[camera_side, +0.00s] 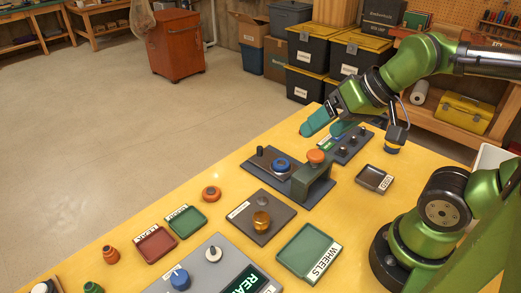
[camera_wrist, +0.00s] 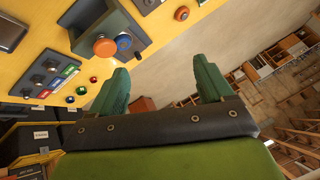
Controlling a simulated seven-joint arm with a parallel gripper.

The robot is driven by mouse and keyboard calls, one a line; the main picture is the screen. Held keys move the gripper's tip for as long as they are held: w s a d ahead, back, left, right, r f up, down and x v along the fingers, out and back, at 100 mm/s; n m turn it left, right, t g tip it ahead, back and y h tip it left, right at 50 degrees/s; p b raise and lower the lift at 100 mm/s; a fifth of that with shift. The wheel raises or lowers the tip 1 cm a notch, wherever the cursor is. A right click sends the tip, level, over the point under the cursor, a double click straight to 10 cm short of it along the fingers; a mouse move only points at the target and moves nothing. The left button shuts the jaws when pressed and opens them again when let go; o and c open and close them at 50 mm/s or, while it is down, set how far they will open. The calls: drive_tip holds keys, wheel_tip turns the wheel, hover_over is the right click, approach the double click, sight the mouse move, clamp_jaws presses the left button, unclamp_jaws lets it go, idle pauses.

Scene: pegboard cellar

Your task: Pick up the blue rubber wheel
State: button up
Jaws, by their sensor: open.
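The blue rubber wheel (camera_side: 282,164) lies flat on a dark base plate, beside a grey press stand (camera_side: 318,185) topped by an orange knob (camera_side: 316,156). In the wrist view the wheel (camera_wrist: 124,42) is partly hidden behind the stand and orange knob. My gripper (camera_side: 331,123) is open, with teal-green fingers. It hangs above the far edge of the table, beyond and to the right of the wheel, apart from it. In the wrist view the gap between the fingers (camera_wrist: 160,66) is empty.
A green tray marked WHEELS (camera_side: 305,252) sits near the front. An amber knob stands on a grey plate (camera_side: 245,212). An orange ring (camera_side: 211,193), red tray (camera_side: 155,244) and green tray (camera_side: 186,220) lie left. A dark tray (camera_side: 375,179) lies right.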

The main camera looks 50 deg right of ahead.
drive_tip(key=w+d+f+g, duration=0.3)
drive_tip(key=w+g, duration=0.1)
drive_tip(key=w, duration=0.5)
drive_tip(key=g+h, duration=0.2)
drive_tip(key=g, duration=0.1)
hover_over(281, 162)
drive_tip(key=shift+m, duration=0.3)
drive_tip(key=f, duration=1.3)
drive_tip(key=shift+d+f, duration=0.2)
drive_tip(key=shift+f, duration=0.15)
drive_tip(key=shift+a+f, duration=0.15)
drive_tip(key=shift+f, duration=1.25)
drive_tip(key=shift+a+f, duration=0.1)
drive_tip(key=shift+f, duration=1.25)
drive_tip(key=shift+c, duration=0.2)
